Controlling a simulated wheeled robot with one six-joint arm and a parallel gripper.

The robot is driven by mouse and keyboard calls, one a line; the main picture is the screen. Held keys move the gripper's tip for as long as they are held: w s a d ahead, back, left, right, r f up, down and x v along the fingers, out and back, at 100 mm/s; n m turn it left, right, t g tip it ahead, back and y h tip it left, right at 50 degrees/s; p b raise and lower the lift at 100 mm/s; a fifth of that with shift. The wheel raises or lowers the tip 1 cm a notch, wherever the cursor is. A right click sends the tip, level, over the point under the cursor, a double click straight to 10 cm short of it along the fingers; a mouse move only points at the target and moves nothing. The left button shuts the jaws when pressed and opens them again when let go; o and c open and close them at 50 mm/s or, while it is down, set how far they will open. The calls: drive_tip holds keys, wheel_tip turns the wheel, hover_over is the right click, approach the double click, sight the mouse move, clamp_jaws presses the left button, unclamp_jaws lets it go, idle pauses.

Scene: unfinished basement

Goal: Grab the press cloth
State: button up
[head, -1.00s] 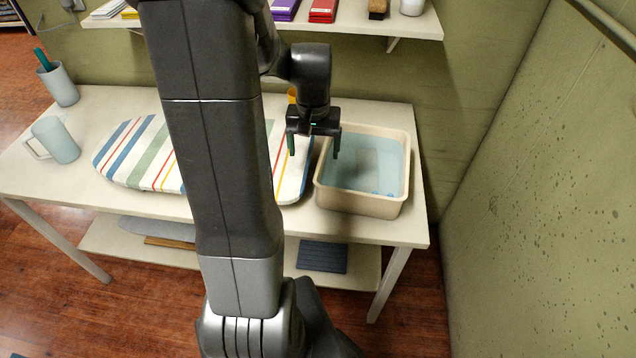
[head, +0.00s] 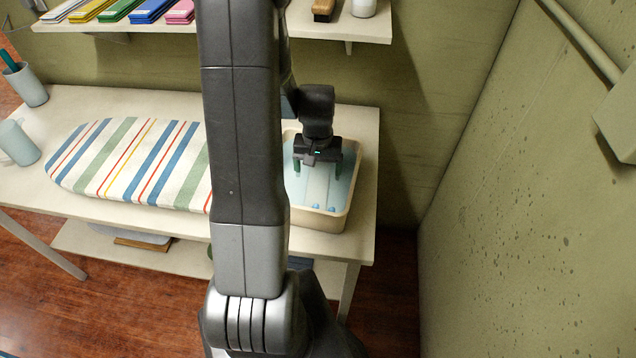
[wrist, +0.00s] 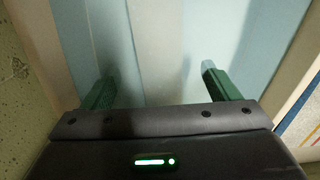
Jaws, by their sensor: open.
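A beige basin (head: 325,220) stands at the right end of the white table. Inside it is a pale blue surface (head: 318,195) with lighter bands and small blue spots near the front wall. I cannot tell for certain which part of this is the press cloth and which is the basin's content. My gripper (head: 318,170) points down over the basin, fingers apart and empty. In the wrist view its two green fingers (wrist: 158,88) stand either side of a paler strip (wrist: 158,40). Whether the fingertips touch it is unclear.
A striped ironing board (head: 130,165) lies left of the basin. A pale mug (head: 18,142) and a cup with a green-handled item (head: 25,85) stand at the far left. A shelf (head: 370,28) with folded coloured stacks runs above. A green wall (head: 520,200) is on the right.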

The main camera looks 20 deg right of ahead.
sight(318, 182)
drive_tip(key=shift+w+f, duration=0.1)
drive_tip(key=shift+f, duration=1.75)
drive_tip(key=c, duration=1.1)
drive_tip(key=shift+c, duration=0.2)
drive_tip(key=shift+r, duration=0.1)
